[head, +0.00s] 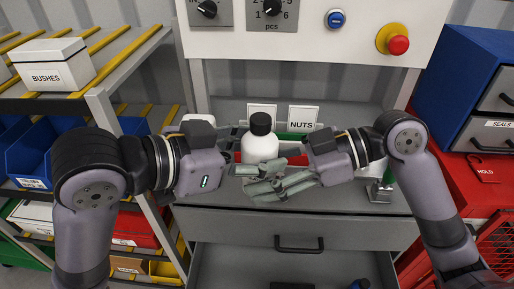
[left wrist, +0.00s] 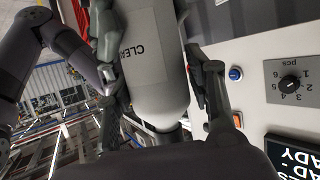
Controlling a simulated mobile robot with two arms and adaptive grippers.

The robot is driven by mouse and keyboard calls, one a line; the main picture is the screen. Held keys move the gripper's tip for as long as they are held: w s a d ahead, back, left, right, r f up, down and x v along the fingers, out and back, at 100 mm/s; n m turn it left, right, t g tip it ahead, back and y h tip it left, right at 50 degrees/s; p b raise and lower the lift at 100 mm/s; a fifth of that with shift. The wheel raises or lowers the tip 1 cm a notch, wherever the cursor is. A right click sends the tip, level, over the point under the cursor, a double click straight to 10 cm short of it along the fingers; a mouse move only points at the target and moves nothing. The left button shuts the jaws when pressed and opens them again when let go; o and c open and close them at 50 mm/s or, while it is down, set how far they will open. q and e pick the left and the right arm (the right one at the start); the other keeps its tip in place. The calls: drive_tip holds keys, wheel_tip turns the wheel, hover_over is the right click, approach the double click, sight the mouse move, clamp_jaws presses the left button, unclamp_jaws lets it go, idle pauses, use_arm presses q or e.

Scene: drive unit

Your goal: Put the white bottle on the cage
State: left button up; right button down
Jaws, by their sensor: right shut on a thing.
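The white bottle (head: 259,148) with a black cap is upright in front of the grey workbench in the head view. My right gripper (head: 262,186) is shut on it low down, its fingers partly hiding the base. My left gripper (head: 238,160) is at the bottle's left side, slightly higher. In the left wrist view the bottle (left wrist: 158,70), with dark lettering, lies between the left gripper's fingers (left wrist: 160,88); they are open, with a small gap at the right finger. I cannot identify the cage for certain; a red slatted structure (head: 497,240) shows at the lower right.
A grey drawer unit (head: 300,222) stands below, its lower drawer open. A NUTS sign (head: 302,120) stands behind the bottle. A shelf (head: 70,104) with a BUSHES box (head: 52,66) is left. Blue and red cabinets (head: 447,75) are right. A control panel (head: 300,45) is above.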

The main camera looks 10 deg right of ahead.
use_arm(q)
drive_tip(key=shift+w+a, duration=0.1)
drive_tip(key=shift+w, duration=0.1)
drive_tip(key=c, duration=0.9)
use_arm(e)
drive_tip(key=shift+s, duration=0.1)
use_arm(q)
clamp_jaws()
use_arm(e)
drive_tip(key=c, duration=1.2)
unclamp_jaws()
use_arm(q)
drive_tip(key=shift+s, duration=0.1)
use_arm(e)
drive_tip(key=o, duration=0.4)
drive_tip(key=shift+o, duration=0.2)
